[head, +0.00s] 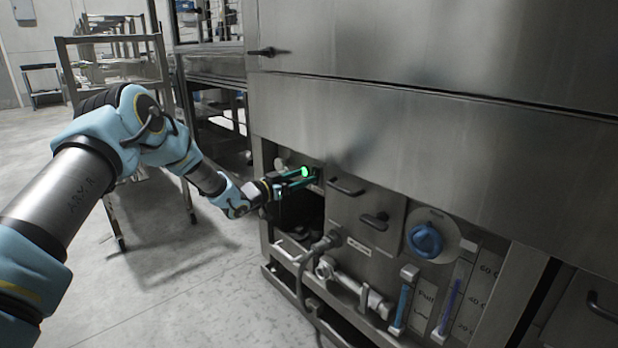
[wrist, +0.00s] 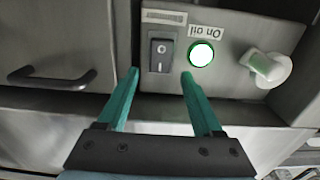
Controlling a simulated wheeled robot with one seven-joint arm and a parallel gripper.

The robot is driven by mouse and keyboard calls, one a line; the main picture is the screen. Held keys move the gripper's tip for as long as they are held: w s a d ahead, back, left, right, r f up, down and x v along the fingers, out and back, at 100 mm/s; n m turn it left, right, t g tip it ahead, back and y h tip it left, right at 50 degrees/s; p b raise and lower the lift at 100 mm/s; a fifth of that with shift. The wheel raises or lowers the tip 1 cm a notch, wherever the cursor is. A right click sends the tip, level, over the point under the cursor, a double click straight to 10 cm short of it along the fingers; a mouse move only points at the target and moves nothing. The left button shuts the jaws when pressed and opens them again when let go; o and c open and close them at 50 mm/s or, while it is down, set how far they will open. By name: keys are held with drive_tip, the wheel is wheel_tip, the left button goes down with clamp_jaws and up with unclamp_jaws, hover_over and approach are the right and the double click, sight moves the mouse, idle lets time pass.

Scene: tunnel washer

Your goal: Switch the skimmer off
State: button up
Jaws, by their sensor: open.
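A black rocker switch (wrist: 160,56) sits on a grey metal panel in the wrist view, with a small round mark near its upper end. Beside it on the right is a lit lamp (wrist: 201,54) with a green ring, under a label that reads upside down as "On oil". My gripper (wrist: 160,73) is open, its two teal fingers apart on either side of the switch's lower end. Nothing is between the fingers. In the head view my gripper (head: 303,182) reaches the panel at the left of the machine, beside the glowing green lamp (head: 305,171). The switch is hidden there.
A pale knob (wrist: 268,68) stands out right of the lamp. A dark handle (wrist: 52,80) is on the door at left in the wrist view. Below the panel in the head view are a pipe (head: 318,247) and a blue knob (head: 425,241). The floor at left has a metal rack (head: 118,75).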

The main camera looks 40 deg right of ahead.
sight(314, 173)
drive_tip(key=shift+s+d, duration=0.1)
drive_tip(key=shift+d, duration=1.5)
clamp_jaws()
